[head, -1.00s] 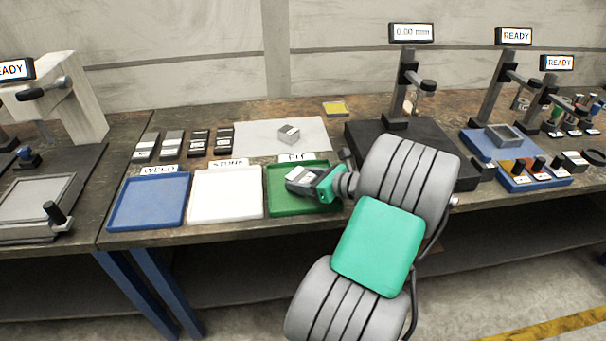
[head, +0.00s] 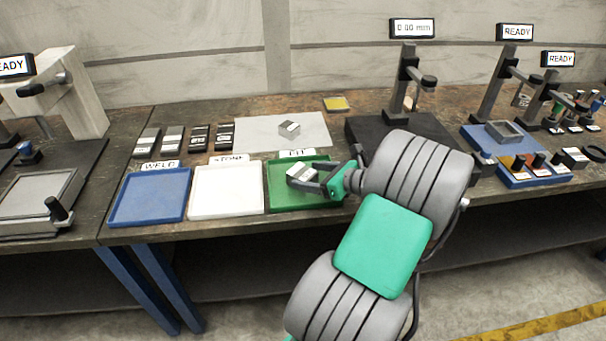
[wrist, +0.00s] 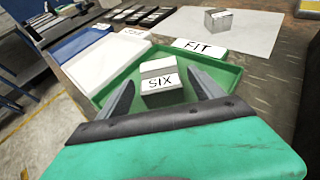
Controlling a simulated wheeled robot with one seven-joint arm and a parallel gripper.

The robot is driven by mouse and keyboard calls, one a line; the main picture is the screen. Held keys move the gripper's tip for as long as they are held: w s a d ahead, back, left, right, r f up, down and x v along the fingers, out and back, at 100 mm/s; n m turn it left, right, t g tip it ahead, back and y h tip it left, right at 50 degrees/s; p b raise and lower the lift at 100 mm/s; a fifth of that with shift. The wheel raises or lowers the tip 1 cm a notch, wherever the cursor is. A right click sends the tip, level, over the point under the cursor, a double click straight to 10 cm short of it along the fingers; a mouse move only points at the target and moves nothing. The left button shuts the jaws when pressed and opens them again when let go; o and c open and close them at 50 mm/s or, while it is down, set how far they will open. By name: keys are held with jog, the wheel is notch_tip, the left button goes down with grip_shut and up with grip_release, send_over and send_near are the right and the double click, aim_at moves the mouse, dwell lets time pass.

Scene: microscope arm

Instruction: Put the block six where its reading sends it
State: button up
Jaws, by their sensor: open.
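The block six (wrist: 160,82), a pale grey block with a white label reading SIX, is in the green tray marked FIT (wrist: 222,72). In the head view the block (head: 302,173) sits toward the upper left part of the green tray (head: 300,203). My gripper (wrist: 160,95) is open, with one finger on each side of the block and a visible gap to each. In the head view my gripper (head: 318,180) reaches in from the right. Whether the block's underside rests flat is hidden.
A white tray (head: 227,192) and a blue tray (head: 150,198) stand to the left. Another grey block (head: 289,128) lies on a pale sheet behind. Several dark and grey blocks sit behind the left trays. A gauge stand (head: 400,85) reading 0.00 mm is at the right.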

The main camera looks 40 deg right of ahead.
jog(key=v, duration=0.9)
jog(key=shift+p, duration=0.4)
jog(key=shift+a, duration=0.1)
